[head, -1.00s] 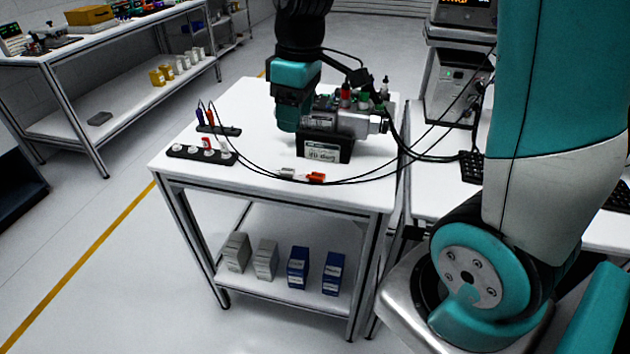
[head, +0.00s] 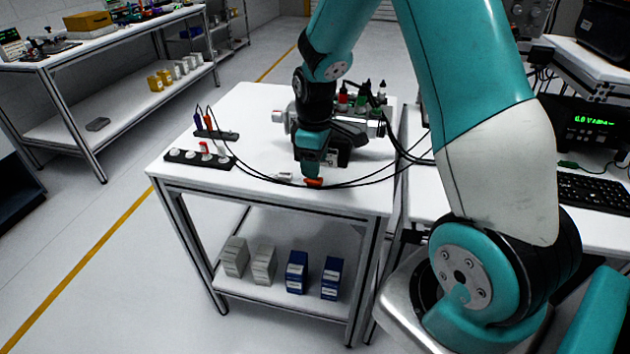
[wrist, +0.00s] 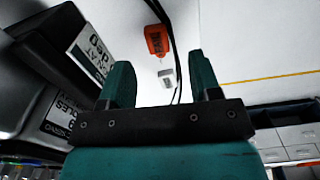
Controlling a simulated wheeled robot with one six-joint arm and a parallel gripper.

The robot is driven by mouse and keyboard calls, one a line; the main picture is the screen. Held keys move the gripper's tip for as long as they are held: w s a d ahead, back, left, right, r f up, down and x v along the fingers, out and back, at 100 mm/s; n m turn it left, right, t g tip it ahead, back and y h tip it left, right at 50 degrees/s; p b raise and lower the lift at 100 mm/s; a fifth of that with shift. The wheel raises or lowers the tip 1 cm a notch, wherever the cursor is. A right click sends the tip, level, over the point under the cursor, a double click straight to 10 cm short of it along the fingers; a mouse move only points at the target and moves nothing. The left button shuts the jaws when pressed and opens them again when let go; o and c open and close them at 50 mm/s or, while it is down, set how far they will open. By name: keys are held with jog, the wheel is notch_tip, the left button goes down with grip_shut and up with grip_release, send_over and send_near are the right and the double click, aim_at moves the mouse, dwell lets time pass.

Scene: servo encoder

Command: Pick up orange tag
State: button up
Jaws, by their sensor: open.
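The orange tag (head: 314,182) lies on the white table near its front edge, beside a black cable. In the wrist view the orange tag (wrist: 156,40) shows beyond the fingertips, between them and toward the top, with dark lettering on it. A white tag (head: 285,176) lies just left of it; it also shows in the wrist view (wrist: 167,78). My gripper (head: 311,172) is just above and behind the orange tag in the head view. In the wrist view its two teal fingers (wrist: 160,75) are apart with nothing between them.
The servo unit (head: 350,150) with coloured connectors stands close behind my gripper, partly hidden by it. Black cables cross the table front. A black strip with white knobs (head: 200,159) lies at the left.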

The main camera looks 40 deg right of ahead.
aim_at(315, 182)
jog(key=f, duration=0.5)
jog(key=shift+w+p, duration=0.2)
jog(key=shift+p, duration=0.1)
jog(key=shift+r, duration=0.1)
jog(key=c, duration=1)
jog(key=shift+r, duration=0.1)
